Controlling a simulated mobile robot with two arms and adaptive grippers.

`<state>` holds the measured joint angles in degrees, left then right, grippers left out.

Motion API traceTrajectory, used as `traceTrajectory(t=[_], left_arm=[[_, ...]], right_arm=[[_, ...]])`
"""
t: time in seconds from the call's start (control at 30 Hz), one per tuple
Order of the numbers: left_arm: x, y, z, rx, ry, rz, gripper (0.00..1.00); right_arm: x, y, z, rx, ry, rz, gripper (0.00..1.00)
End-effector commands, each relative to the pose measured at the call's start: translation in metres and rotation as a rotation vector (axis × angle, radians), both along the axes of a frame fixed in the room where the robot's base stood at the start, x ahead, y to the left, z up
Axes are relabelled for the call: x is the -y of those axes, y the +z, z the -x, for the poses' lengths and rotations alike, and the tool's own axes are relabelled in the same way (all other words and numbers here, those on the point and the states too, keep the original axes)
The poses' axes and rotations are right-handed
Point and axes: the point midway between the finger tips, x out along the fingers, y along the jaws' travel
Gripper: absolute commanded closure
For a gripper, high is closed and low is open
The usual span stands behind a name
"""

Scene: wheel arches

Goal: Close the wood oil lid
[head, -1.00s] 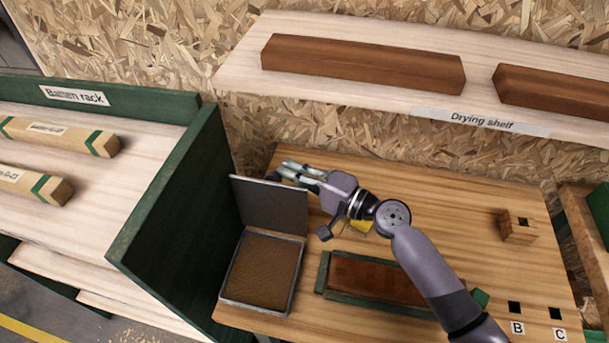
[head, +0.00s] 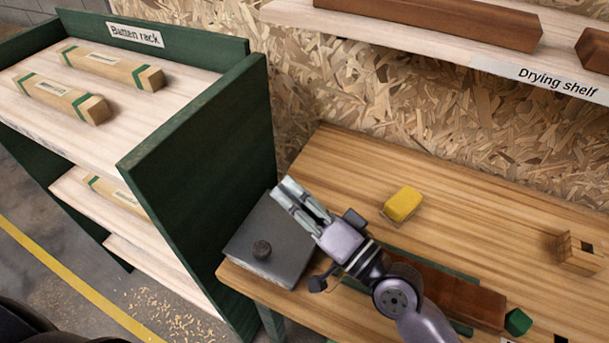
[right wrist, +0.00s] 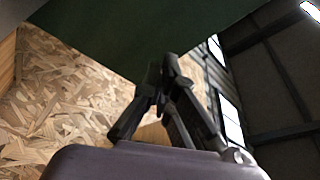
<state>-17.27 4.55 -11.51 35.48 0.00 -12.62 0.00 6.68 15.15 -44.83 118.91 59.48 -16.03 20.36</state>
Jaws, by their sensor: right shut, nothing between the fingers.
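The wood oil lid (head: 270,240) is a flat grey plate with a dark round knob. It lies down over the oil tray at the left end of the workbench, and the brown inside of the tray is hidden. Whether the lid sits fully flush I cannot tell. My right gripper (head: 282,190) is shut and empty above the lid's far right part; whether it touches the lid is unclear. In the right wrist view the fingers (right wrist: 160,78) are together with nothing between them. My left gripper is not in view.
The green side panel of the batten rack (head: 205,165) stands close left of the lid. A yellow block (head: 402,204) lies on the bench (head: 480,200). A reddish-brown batten (head: 465,297) in a green holder lies under my arm. A small wooden block (head: 578,254) is at the right.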

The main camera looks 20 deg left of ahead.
Motion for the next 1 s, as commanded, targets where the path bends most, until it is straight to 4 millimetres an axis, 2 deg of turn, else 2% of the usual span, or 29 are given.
traceTrajectory(t=[0.2,0.5,0.8,1.0], left_arm=[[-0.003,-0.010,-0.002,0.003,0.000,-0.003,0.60],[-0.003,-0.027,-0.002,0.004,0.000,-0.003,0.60],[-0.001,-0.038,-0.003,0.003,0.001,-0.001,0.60],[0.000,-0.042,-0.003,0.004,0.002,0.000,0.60]], right_arm=[[-0.005,-0.025,0.027,-0.002,0.001,0.002,1.00],[-0.010,-0.057,0.053,-0.002,0.000,0.002,1.00],[-0.012,-0.079,0.064,-0.001,0.000,0.002,1.00],[-0.013,-0.085,0.066,-0.002,-0.001,0.001,1.00]])
